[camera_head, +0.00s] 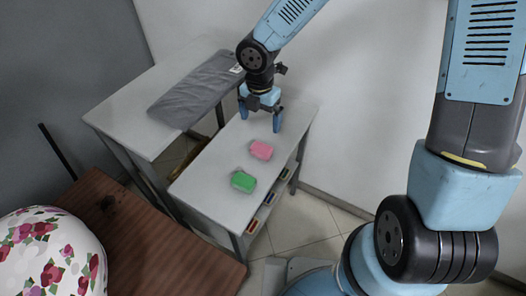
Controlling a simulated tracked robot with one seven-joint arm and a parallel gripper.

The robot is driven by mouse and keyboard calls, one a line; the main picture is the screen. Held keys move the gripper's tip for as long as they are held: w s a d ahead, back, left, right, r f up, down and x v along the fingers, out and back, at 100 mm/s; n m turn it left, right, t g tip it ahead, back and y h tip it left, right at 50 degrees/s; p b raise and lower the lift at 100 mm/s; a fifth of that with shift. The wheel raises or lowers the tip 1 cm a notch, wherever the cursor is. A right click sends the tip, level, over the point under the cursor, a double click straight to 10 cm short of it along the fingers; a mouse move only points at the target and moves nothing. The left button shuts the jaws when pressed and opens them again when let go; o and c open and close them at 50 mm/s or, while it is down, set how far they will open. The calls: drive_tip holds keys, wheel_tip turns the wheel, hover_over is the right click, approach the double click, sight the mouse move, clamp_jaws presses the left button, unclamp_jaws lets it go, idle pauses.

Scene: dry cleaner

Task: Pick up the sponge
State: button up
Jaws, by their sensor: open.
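A pink object (261,150), small and rounded like a sponge, lies on the white tabletop (212,165). A green object (243,181) of similar size lies on the same top, nearer the front. Which of them is the sponge I cannot tell for sure. My gripper (260,122) points down over the back part of the top, its blue fingers spread apart with nothing seen between them. It is behind the pink object and apart from it. The exact height of the fingertips above the top is hard to tell.
A folded grey cloth (195,90) with a white label lies on the white table (125,112) to the left. Colored items (268,199) sit on a shelf below the top. A brown wooden surface (170,240) and a floral rounded thing (50,255) are at the lower left. Walls stand behind.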

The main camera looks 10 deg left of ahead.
hover_over(261, 148)
drive_tip(key=f, duration=0.8)
drive_tip(key=shift+s+a+f, duration=0.1)
drive_tip(key=shift+a+f, duration=0.1)
drive_tip(key=shift+a, duration=0.05)
drive_tip(key=shift+d+f, duration=0.15)
drive_tip(key=shift+f, duration=0.8)
drive_tip(key=shift+d+f, duration=0.15)
drive_tip(key=shift+f, duration=0.8)
drive_tip(key=shift+w+f, duration=0.2)
drive_tip(key=shift+f, duration=0.75)
drive_tip(key=c, duration=0.9)
drive_tip(key=shift+r, duration=0.1)
drive_tip(key=shift+c, duration=0.2)
